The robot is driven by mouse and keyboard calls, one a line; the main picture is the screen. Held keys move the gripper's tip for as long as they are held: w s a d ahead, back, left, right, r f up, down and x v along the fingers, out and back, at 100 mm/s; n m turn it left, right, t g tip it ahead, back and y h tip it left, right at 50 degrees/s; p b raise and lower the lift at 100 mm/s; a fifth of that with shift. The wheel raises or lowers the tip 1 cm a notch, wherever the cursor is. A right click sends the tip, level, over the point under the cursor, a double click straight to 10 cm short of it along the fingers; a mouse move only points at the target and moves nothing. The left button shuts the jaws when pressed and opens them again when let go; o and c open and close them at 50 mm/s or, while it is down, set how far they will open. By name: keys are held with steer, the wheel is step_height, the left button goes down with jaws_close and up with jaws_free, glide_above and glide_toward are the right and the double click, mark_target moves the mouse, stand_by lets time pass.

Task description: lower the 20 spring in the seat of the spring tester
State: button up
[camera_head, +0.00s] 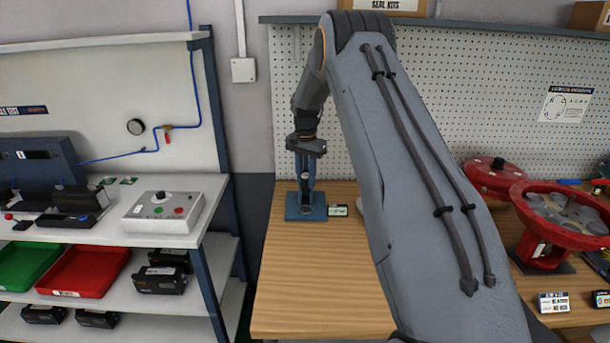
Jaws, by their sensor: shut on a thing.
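The spring tester is a small blue stand on the far left part of the wooden bench, with a flat square base (293,212) and a blue upright. My gripper (306,150) points down over the tester, in front of the top of its upright. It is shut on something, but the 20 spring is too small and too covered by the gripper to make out. A dark round seat shows low in the middle of the base, below my gripper. I cannot tell whether the spring touches it.
A small display (338,210) stands just right of the tester base. My arm's large link covers the bench middle. Red valve actuators (545,225) stand on the right. A white shelf unit with a grey control box (163,212) is on the left. The bench's front left is clear.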

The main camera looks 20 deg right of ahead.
mark_target(306, 190)
steer(key=shift+f+b, duration=0.5)
steer(key=shift+f, duration=1.9)
steer(key=shift+s+a+f+b, duration=0.1)
steer(key=shift+f+b, duration=0.85)
steer(key=shift+f, duration=0.7)
steer(key=o, duration=1.2)
steer(key=shift+r, duration=0.1)
step_height(306, 190, up, 7)
steer(key=shift+f+b, duration=0.15)
steer(key=shift+b, duration=1.05)
steer(key=shift+r, duration=0.5)
